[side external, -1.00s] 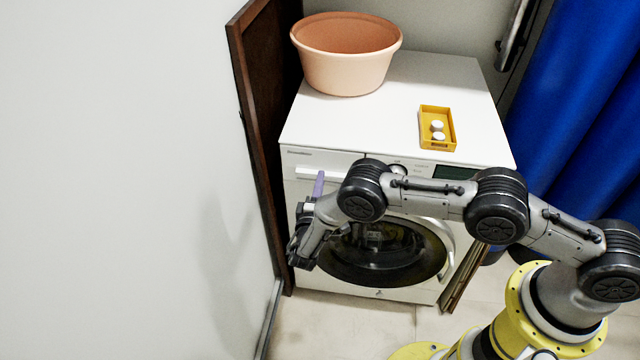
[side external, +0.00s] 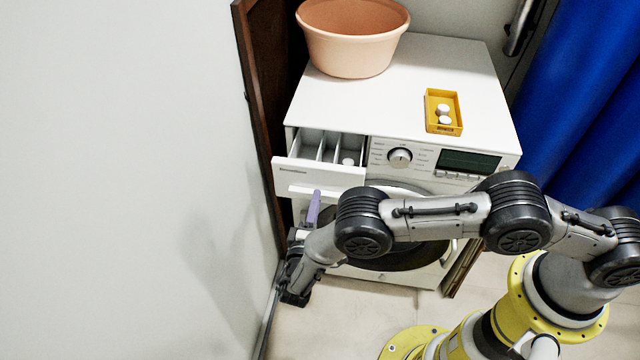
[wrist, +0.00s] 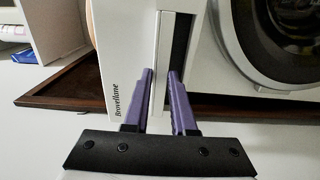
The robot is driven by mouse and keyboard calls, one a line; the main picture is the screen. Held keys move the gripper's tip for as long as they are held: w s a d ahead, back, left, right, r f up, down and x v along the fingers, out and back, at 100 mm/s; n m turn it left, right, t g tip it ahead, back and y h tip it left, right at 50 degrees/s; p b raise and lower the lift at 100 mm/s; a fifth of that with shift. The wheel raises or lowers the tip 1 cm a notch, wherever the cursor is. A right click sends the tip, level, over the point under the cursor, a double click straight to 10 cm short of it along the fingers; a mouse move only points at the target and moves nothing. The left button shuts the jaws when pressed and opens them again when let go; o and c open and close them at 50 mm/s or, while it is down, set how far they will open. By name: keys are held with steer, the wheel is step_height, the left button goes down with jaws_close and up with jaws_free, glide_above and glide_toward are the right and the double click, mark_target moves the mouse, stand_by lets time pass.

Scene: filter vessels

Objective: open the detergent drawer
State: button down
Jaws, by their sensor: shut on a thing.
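The detergent drawer (side external: 318,174) at the upper left of the white washing machine (side external: 410,85) stands pulled out, with its compartments showing from above. A small white round thing (side external: 348,162) lies in the right compartment. In the wrist view, the drawer front (wrist: 128,65) bears dark lettering and a pale handle bar (wrist: 158,60). My gripper (wrist: 161,76) has its purple fingers on either side of this bar and is shut on it. In the side view, one purple finger (side external: 314,208) shows just below the handle; the grip itself is partly hidden there.
A peach basin (side external: 355,45) and a yellow tray (side external: 443,127) with white tablets stand on the machine. A dark wooden panel (side external: 262,90) and a pale wall (side external: 130,180) are close on the left. A blue curtain (side external: 580,90) hangs at right.

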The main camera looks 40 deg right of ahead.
steer(key=shift+f+v, duration=0.2)
steer(key=shift+v, duration=1.15)
steer(key=shift+f+v, duration=0.2)
steer(key=shift+v, duration=1.15)
steer(key=shift+s+d, duration=0.15)
steer(key=shift+d, duration=0.05)
steer(key=c, duration=1)
jaws_free()
steer(key=shift+o, duration=0.9)
steer(key=shift+a+r, duration=0.1)
steer(key=shift+r, duration=0.05)
steer(key=shift+a, duration=0.1)
steer(key=v, duration=0.7)
steer(key=shift+r, duration=0.1)
